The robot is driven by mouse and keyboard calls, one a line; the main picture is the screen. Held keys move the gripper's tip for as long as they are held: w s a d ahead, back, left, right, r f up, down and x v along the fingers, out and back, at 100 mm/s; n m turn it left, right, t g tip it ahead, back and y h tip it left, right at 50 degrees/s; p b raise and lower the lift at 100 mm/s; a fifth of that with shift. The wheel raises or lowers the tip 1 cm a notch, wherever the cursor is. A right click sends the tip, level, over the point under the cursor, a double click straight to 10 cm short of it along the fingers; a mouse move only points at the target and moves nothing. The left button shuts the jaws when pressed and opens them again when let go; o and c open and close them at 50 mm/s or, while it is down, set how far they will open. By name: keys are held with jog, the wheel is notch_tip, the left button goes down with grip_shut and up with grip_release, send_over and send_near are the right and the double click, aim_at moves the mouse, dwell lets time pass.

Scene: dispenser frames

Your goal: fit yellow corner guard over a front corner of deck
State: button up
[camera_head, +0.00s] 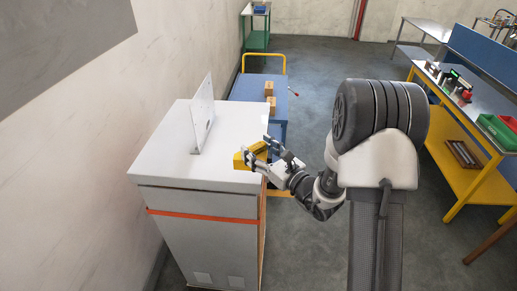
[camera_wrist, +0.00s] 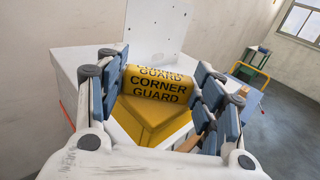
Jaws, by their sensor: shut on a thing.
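The yellow corner guard (camera_wrist: 158,88) has "CORNER GUARD" printed in black. My gripper (camera_wrist: 158,92) is shut on it, with blue-grey finger pads on both sides. In the head view the guard (camera_head: 251,154) shows as a yellow piece at my gripper (camera_head: 261,150), by the right edge of the white deck (camera_head: 170,150). In the wrist view white surface shows around the guard's lower part. I cannot tell whether the guard touches the deck or is held just above its corner.
A white upright panel (camera_head: 203,112) stands on the deck. Behind is a blue cart (camera_head: 252,88) with small wooden blocks (camera_head: 270,104) and a yellow handle. A yellow and blue workbench (camera_head: 462,130) stands at right. The floor between is clear.

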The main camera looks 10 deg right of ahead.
jog(key=b, duration=0.7)
send_over(259, 182)
notch_tip(259, 182, down, 6)
jog(key=shift+s+f, duration=0.1)
jog(key=shift+f, duration=0.15)
jog(key=shift+f, duration=0.1)
dwell(0.8)
jog(key=shift+f+b, duration=2.15)
jog(key=shift+f, duration=0.05)
jog(key=o, duration=1.1)
jog(key=v, duration=1.2)
jog(key=shift+a, duration=0.1)
